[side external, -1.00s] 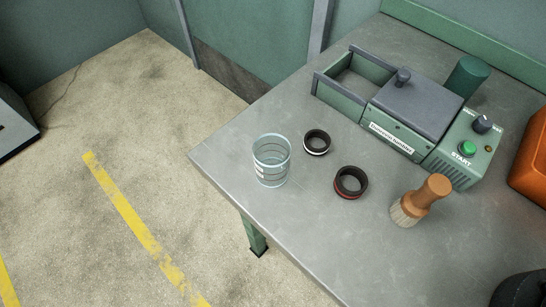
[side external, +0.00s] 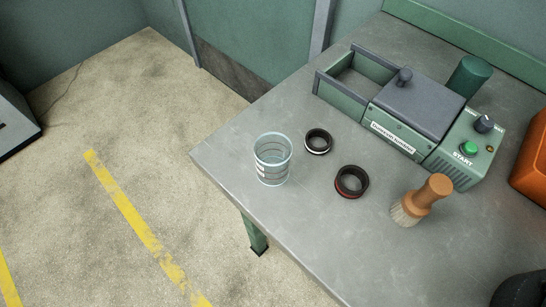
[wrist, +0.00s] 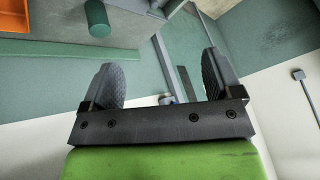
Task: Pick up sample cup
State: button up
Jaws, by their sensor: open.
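The sample cup (side external: 272,160) is a clear, glass-like cup with dark marking lines, standing upright and seemingly empty on the grey table near its left edge in the side view. My gripper (wrist: 163,85) shows in the wrist view, with its two dark, ridged fingers spread apart and nothing between them. It faces the walls and a part of the bench, away from the cup. The cup is not in the wrist view. In the side view my gripper is not recognisable, so its distance from the cup cannot be told.
Two dark rings (side external: 318,141) (side external: 351,182) lie right of the cup. A wooden-handled brush (side external: 422,199) stands further right. The green grinder (side external: 400,135) with an open-topped tray (side external: 342,100) and START button is behind. An orange object (side external: 530,165) is at the right edge.

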jog(key=w+a+f+n+g, duration=0.1)
jog(key=w+a+f+n, duration=0.25)
jog(key=a, duration=0.35)
jog(key=n+g, duration=0.2)
jog(key=n, duration=0.5)
send_near(273, 154)
notch_tip(273, 154, up, 4)
jog(key=s+d, duration=0.1)
jog(key=s, duration=0.2)
jog(key=shift+y, duration=0.3)
jog(key=shift+w+x, duration=0.15)
jog(key=shift+x, duration=2.55)
jog(key=shift+w+x, duration=0.1)
jog(key=shift+x, duration=2.6)
jog(key=shift+a+r, duration=0.2)
jog(key=c, duration=1)
